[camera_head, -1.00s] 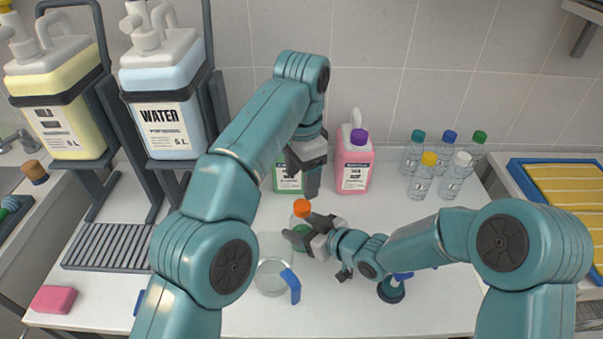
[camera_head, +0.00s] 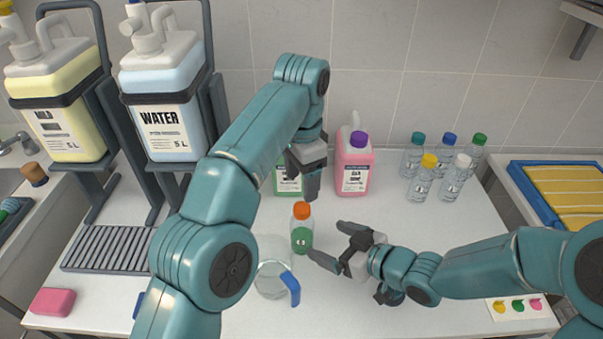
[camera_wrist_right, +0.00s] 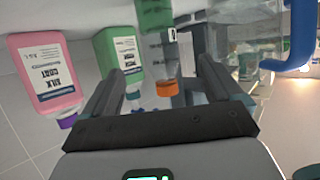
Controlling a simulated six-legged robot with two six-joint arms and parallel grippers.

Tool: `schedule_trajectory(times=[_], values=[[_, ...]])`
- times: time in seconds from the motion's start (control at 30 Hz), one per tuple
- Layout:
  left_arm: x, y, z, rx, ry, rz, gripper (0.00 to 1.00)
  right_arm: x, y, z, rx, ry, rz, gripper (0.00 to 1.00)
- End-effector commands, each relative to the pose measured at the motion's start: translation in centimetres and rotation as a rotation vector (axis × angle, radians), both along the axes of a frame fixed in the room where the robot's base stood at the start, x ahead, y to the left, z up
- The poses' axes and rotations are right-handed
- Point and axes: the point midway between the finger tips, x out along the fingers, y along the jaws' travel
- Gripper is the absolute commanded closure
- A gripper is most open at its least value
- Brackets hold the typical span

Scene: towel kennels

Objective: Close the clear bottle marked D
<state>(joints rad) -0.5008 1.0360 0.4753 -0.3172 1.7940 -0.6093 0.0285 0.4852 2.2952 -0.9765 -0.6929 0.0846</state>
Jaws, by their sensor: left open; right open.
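A clear bottle (camera_head: 302,240) with green in its lower part and an orange cap (camera_head: 302,210) stands upright mid-table. Its mark is too small to read; how tight the cap sits cannot be told. In the right wrist view, upside down, the bottle (camera_wrist_right: 155,20) and its orange cap (camera_wrist_right: 167,88) show between and beyond the fingers. My left gripper (camera_head: 312,192) points down, open, just above and behind the cap. My right gripper (camera_head: 332,243) is open and empty, to the right of the bottle, fingers towards it, apart from it.
A clear jug (camera_head: 272,270) with a blue handle stands close at the left. Behind are a green container (camera_head: 286,182) and a pink one (camera_head: 354,170). Several capped bottles (camera_head: 422,178) stand back right. A water canister (camera_head: 165,115) is on a rack at left.

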Motion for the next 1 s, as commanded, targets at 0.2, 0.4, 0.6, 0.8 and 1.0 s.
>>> schedule_trajectory(times=[0.2,0.4,0.6,0.8,1.0], values=[[0.0,0.0,0.5,0.0,0.0,0.0,0.33,-2.7,-3.1,1.8,0.0,0.0,-0.004,0.08],[0.0,0.0,0.7,0.0,0.0,0.0,0.33,-3.9,-4.3,2.5,0.0,0.0,-0.001,0.08],[0.0,0.0,0.7,0.0,0.0,0.0,0.33,-4.1,-4.5,2.5,0.0,0.0,0.0,0.08],[0.0,0.0,0.7,0.0,0.0,0.0,0.33,-4.1,-4.4,2.5,0.0,0.0,0.0,0.08],[0.0,0.0,0.7,0.0,0.0,0.0,0.33,-4.1,-4.4,2.5,0.0,0.0,0.0,0.08]])
